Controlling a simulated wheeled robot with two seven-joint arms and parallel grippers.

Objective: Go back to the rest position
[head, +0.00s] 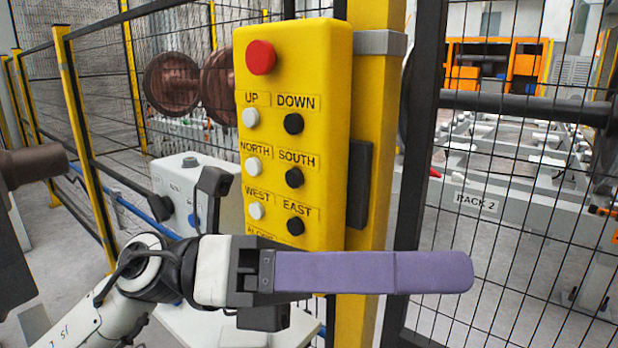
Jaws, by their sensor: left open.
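My left gripper (458,271) comes in from the lower left and lies level across the lower part of the yellow control box. Its long purple finger points right, past the yellow post, and holds nothing that I can see. It is open, with the second finger not clearly visible. The yellow control box (330,130) has a red button (261,57) and white and black buttons marked UP, DOWN, NORTH, SOUTH, WEST and EAST. Its lowest label is partly hidden behind my gripper. I cannot tell whether the gripper touches the box. My right gripper is not in view.
The yellow post (375,200) carries the box. Black mesh fencing (478,240) stands to its right, before a rack labelled RACK 2 (477,202). A grey box (185,178) stands left, with brown wheels (172,84) behind the left fence. Grey floor shows at left.

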